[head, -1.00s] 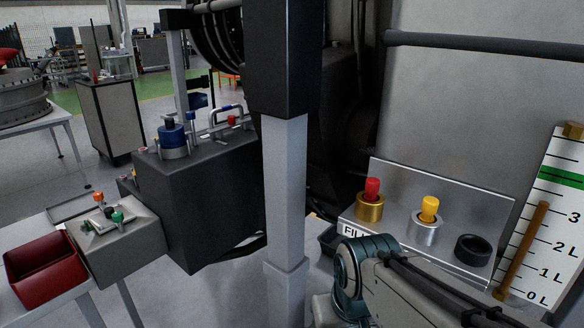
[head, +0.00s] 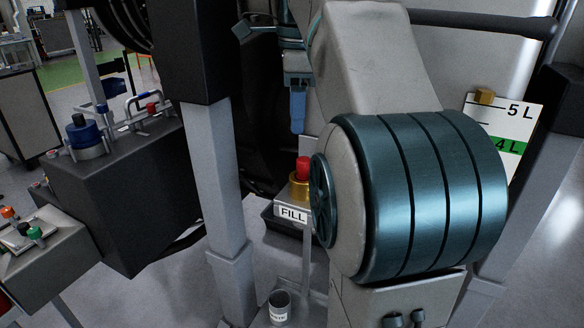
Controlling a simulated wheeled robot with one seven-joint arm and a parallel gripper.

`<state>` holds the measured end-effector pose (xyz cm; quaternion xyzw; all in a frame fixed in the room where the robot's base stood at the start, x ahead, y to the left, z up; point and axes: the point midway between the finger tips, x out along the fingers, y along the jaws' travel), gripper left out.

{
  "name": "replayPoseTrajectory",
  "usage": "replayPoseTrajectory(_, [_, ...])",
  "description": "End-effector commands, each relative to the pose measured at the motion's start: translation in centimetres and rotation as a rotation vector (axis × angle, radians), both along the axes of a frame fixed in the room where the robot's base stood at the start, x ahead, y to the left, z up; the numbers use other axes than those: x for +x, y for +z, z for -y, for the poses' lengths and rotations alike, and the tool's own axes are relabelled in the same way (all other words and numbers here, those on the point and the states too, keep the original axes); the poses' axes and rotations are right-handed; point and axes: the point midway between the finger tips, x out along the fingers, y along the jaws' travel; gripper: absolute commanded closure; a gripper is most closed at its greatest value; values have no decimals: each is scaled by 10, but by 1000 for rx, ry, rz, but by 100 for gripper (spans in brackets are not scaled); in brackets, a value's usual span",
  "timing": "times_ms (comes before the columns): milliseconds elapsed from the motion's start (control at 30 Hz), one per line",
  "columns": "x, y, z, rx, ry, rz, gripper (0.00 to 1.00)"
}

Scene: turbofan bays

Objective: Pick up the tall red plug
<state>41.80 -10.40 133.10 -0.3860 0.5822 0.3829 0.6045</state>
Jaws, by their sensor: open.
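The tall red plug (head: 303,168) stands upright in a brass collar (head: 297,190) on the metal shelf behind the FILL label (head: 292,214). My gripper (head: 298,108) shows in part above the plug, pointing down, with a blue finger visible. A clear gap shows between the finger and the plug, and nothing is seen held. My own arm covers the right part of the shelf, so the yellow plug and the black ring are hidden.
A level scale board (head: 508,118) stands at right, partly behind my arm. A grey post (head: 222,170) rises left of the shelf. A dark box (head: 115,195) with a blue-capped fitting (head: 82,135) stands at left. A small can (head: 279,307) is below the shelf.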

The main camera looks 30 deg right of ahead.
Motion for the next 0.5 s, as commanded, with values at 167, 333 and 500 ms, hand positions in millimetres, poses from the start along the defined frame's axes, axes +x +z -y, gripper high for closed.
replayPoseTrajectory(167, [3, 25, 6, -8, -206, -24, 50])
replayPoseTrajectory(333, [2, 22, 7, -10, -265, -33, 50])
replayPoseTrajectory(500, [1, -7, 7, -8, -264, -35, 50])
